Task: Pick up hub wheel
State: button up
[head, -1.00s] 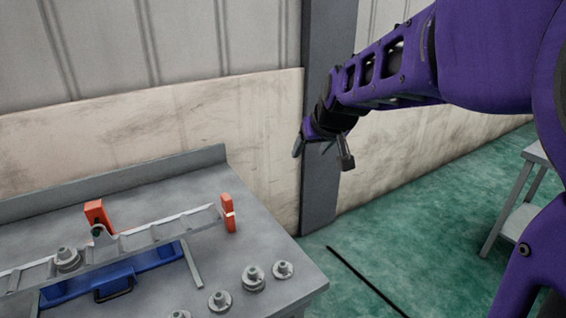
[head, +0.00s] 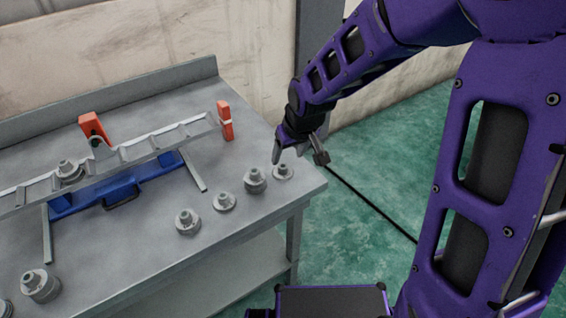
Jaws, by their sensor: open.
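Several round grey metal parts stand on the grey table; I cannot tell for sure which is the hub wheel. A small flanged one (head: 283,172) is nearest the table's right corner. A taller one (head: 255,181) is just left of it, then a flat flanged one (head: 225,202) and another with a hub (head: 187,222). My gripper (head: 299,156) is open and empty. In the picture it is just above and right of the rightmost part, apparently above the table's right edge; its exact height is unclear.
A slotted grey rail (head: 135,152) with orange end pieces (head: 225,121) lies over a blue base (head: 123,191). Another round part (head: 69,172) sits on the rail. A larger part (head: 40,286) stands at the front left. The table's front middle is clear.

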aim_at(283, 167)
jog(key=b+x, duration=0.2)
jog(key=x, duration=0.5)
jog(key=shift+w+f, duration=0.15)
jog(key=shift+w, duration=0.05)
jog(key=shift+c, duration=0.2)
grip_shut()
